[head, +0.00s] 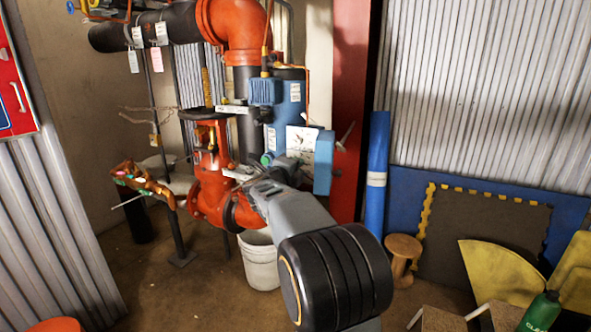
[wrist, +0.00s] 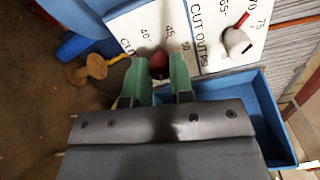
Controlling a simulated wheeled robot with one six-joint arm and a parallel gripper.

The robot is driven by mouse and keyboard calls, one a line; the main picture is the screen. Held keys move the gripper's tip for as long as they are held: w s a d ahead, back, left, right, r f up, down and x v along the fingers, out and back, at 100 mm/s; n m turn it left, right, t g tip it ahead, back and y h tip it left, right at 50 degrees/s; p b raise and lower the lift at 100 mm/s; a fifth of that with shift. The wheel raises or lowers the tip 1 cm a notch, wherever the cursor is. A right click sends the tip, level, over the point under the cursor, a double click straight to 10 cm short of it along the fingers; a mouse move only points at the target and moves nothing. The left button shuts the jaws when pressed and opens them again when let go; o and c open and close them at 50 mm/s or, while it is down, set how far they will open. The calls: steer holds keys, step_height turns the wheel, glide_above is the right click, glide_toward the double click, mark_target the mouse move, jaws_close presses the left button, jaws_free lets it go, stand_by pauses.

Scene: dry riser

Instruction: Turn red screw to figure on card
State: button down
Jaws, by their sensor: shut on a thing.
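In the wrist view my gripper (wrist: 158,78) has green fingertips closed around a red screw (wrist: 158,61). The screw's red top shows between the fingers; its lower part and any mark on it are hidden. A white knob (wrist: 236,41) with a red and dark pointer stands on that second scale. In the head view my gripper is mostly hidden behind my arm, close to the pale card (head: 301,139).
A blue open case (head: 323,162) edges the card, and its wall also shows in the wrist view (wrist: 270,112). Red and black pipes (head: 228,30) stand close behind and left of my arm.

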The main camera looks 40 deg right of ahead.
stand_by(0.3)
steer(key=c, duration=1)
jaws_free()
steer(key=shift+a, duration=0.1)
steer(key=p+v, duration=0.2)
steer(key=v, duration=1.1)
steer(key=shift+s+a+p, duration=0.2)
steer(key=shift+a+p, duration=0.05)
steer(key=shift+p, duration=0.15)
